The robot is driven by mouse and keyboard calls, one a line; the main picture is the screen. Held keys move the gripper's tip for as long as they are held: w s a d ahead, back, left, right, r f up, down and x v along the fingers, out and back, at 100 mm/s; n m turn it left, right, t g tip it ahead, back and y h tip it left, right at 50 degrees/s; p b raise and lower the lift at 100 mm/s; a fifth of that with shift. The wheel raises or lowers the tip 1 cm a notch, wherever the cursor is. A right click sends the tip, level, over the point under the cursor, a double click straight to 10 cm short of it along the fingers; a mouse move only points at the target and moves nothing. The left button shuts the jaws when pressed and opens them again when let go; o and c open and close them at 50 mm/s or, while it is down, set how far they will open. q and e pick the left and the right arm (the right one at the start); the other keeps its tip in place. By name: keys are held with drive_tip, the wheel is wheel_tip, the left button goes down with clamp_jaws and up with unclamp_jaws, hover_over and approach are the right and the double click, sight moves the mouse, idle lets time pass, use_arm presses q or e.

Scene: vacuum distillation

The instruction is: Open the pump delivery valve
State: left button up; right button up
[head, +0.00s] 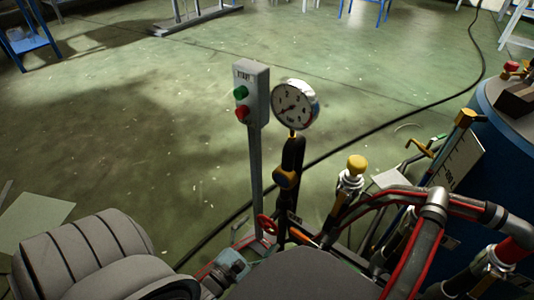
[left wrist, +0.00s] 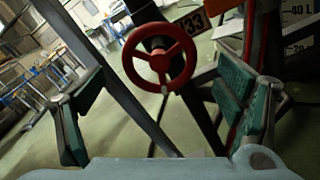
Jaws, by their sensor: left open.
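A red handwheel valve (left wrist: 160,60) with spokes sits on a dark pipe, next to a "33" tag. It shows in the left wrist view ahead of my left gripper (left wrist: 163,108). The gripper is open, with one green-padded finger on each side and nothing between the pads. The wheel appears beyond the fingertips, apart from them. In the head view the red handwheel (head: 266,224) is low on the pipework, under the pressure gauge (head: 295,104). My left gripper (head: 234,266) is below and left of it, partly hidden by my arm. My right gripper does not show.
A grey post with a START button box (head: 252,92) stands close beside the wheel. A yellow-capped fitting (head: 356,165), red and black hoses and a blue tank (head: 510,125) crowd the right. The floor behind and left is mostly open.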

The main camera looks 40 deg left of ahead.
use_arm(q)
drive_tip(key=s, duration=0.7)
drive_tip(key=shift+s, duration=0.25)
